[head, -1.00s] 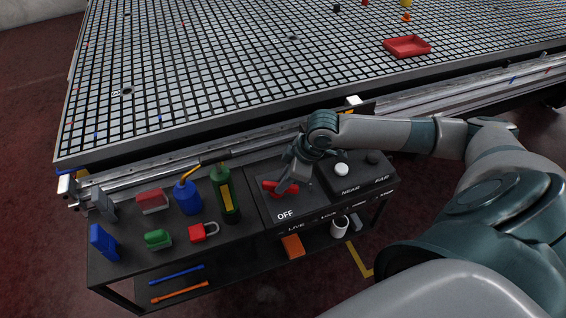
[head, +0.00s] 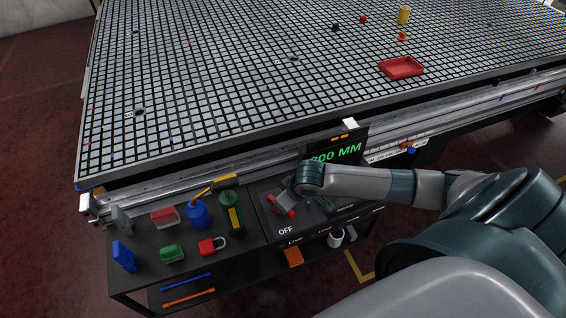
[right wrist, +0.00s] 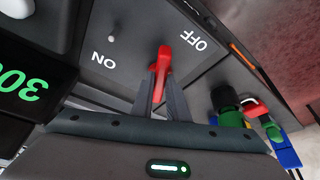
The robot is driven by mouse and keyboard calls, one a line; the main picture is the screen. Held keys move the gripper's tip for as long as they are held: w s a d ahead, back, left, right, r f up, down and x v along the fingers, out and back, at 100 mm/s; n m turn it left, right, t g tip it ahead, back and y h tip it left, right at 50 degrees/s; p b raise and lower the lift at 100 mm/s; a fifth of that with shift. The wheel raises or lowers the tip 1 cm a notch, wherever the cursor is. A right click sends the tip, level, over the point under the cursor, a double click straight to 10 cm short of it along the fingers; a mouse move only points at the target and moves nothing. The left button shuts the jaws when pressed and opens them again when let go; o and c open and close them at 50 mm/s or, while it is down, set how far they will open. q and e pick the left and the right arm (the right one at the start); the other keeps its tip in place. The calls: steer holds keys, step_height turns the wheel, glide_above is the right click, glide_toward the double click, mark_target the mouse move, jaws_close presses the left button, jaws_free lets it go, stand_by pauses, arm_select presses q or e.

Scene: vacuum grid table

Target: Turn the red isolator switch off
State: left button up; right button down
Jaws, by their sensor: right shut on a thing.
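The red isolator switch (head: 288,212) sits on a dark panel on the cart, near the OFF label; its handle lies at a slant, partly hidden by my right gripper. My right gripper (head: 281,204) reaches down over it from the right. In the right wrist view, the two fingers (right wrist: 161,78) are shut on the red handle (right wrist: 165,56), one on each side. That view shows the OFF label at the upper right and the ON label at the left. The handle's pivot is hidden. My left gripper is not in view.
Left of the switch, the cart top holds green and blue bottles (head: 198,215), a red padlock (head: 207,247) and several coloured blocks. A display (head: 337,153) stands behind the panel. The vacuum grid table (head: 230,90) lies beyond, with a red tray (head: 401,67).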

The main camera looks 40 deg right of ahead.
steer(key=m+p, duration=0.1)
steer(key=m+h+p, duration=0.1)
steer(key=p, duration=0.1)
steer(key=m+p, duration=0.1)
steer(key=shift+a+r+m+p, duration=0.3)
steer(key=shift+a+p, duration=0.05)
steer(key=shift+p, duration=0.05)
arm_select(q)
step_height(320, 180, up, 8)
steer(key=p, duration=0.2)
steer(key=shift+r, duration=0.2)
arm_select(e)
steer(key=shift+f+m+h, duration=0.25)
steer(key=shift+m+h, duration=0.45)
steer(key=shift+m, duration=0.3)
steer(key=c, duration=1.7)
jaws_free()
steer(key=shift+a, duration=0.1)
